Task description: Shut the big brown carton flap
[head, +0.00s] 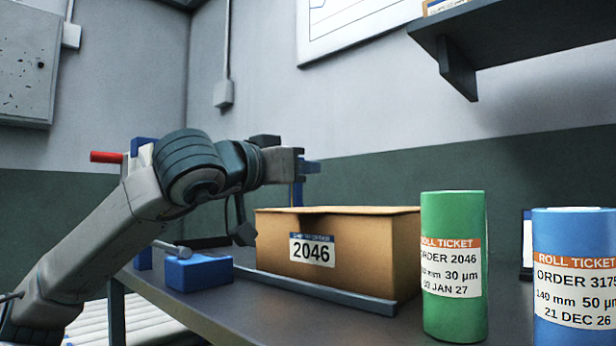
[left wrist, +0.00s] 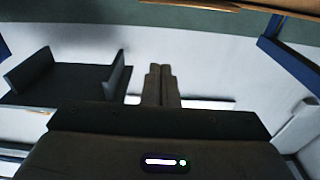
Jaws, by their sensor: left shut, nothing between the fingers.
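The big brown carton (head: 325,250), labelled 2046, stands on the dark table. Its top flap (head: 350,210) looks almost flat, with a thin dark gap under its front edge; I cannot tell whether it is fully down. My left gripper (head: 306,167) is above the carton's back left part, apart from the flap in the picture. In the left wrist view its two fingers (left wrist: 160,86) are together and empty. A brown edge (left wrist: 190,4), probably the carton's, shows at the top of that view. My right gripper is not seen.
A green roll (head: 453,265) and a blue roll (head: 573,275) stand right of the carton. A blue block (head: 197,272) sits at left, and a grey bar (head: 320,292) runs along the carton's front. A wall shelf (head: 520,45) hangs at upper right.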

